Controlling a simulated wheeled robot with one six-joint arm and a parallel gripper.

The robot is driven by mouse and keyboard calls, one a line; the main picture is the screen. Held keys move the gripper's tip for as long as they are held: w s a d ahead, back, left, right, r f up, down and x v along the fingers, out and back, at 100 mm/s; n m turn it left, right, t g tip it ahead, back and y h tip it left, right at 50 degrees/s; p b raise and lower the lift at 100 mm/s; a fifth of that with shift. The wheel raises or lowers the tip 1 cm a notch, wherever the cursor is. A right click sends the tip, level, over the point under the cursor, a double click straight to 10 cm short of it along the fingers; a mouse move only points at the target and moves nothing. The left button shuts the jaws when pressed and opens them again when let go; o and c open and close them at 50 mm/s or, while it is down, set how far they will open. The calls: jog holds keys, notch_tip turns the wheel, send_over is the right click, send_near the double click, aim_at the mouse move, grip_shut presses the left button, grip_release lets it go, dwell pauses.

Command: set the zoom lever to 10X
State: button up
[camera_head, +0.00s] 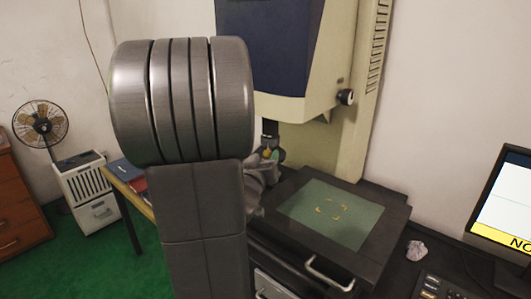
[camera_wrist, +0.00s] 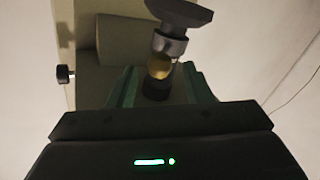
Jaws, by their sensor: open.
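The measuring microscope's lens barrel (camera_head: 270,130) hangs under the blue and cream head, partly hidden by my arm. In the wrist view the barrel (camera_wrist: 170,45) has a grey collar, a brass-coloured band (camera_wrist: 160,67) and a black end (camera_wrist: 156,87). My gripper (camera_wrist: 160,72) is open, with its green fingers on either side of the brass band and black end. I cannot tell whether a finger touches them. I cannot make out the zoom lever or any 10X mark. In the head view my gripper is mostly hidden behind my arm.
A stage with a green glass plate (camera_head: 315,205) and yellow marks lies below the lens. A black knob (camera_head: 346,97) sticks out of the head's side. A monitor (camera_head: 508,205) stands at the right, with crumpled paper (camera_head: 416,249) on the table. A fan (camera_head: 41,123) stands far left.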

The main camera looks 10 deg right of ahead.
aim_at(266, 156)
jog(key=shift+x, duration=1.7)
grip_shut()
